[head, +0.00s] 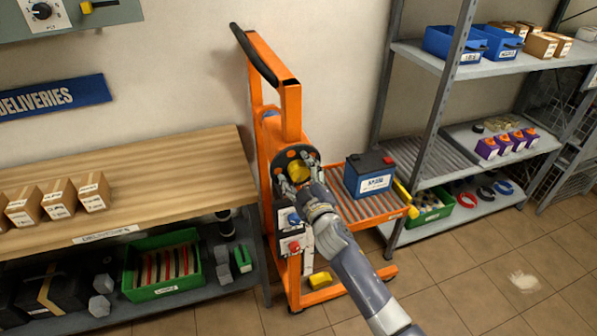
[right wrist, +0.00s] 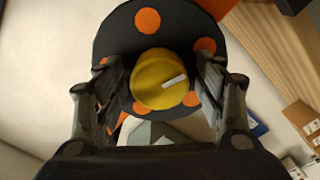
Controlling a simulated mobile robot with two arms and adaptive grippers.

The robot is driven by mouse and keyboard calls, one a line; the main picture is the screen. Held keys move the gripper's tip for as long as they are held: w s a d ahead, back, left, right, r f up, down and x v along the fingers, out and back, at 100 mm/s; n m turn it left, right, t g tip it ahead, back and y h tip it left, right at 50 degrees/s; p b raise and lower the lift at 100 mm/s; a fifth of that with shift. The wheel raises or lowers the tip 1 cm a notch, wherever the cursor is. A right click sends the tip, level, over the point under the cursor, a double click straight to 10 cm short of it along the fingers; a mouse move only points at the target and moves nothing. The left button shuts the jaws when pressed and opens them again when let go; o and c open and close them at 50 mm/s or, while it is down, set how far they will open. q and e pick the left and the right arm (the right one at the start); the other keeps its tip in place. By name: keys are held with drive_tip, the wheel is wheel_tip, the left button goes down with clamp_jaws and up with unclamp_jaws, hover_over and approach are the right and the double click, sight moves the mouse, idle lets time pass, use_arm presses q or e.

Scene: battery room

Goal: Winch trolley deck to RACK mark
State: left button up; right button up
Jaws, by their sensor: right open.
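The orange winch trolley (head: 291,110) stands between the wooden bench and the grey rack. Its deck (head: 358,209) is an orange roller platform carrying a blue battery (head: 371,177) with a white label. A black winch disc with orange spots (right wrist: 146,20) carries a round yellow knob (right wrist: 158,80) with a white mark. My right gripper (head: 291,178) is at the disc, in front of the yellow knob. In the right wrist view my right gripper (right wrist: 165,95) is open, its fingers on either side of the knob, apart from it. I cannot make out a RACK mark. My left gripper is not in view.
The grey rack (head: 437,63) on the right holds blue bins (head: 487,42), boxes and purple packs. The wooden bench (head: 140,190) on the left bears cartons, with a green crate (head: 127,277) below.

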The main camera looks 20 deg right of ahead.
drive_tip(key=c, duration=1.1)
drive_tip(key=shift+o, duration=0.2)
drive_tip(key=m, duration=0.5)
drive_tip(key=shift+m, duration=0.3)
drive_tip(key=m+p, duration=0.1)
drive_tip(key=m, duration=0.5)
drive_tip(key=shift+d, duration=0.1)
drive_tip(key=o, duration=1.1)
drive_tip(key=shift+c, duration=0.2)
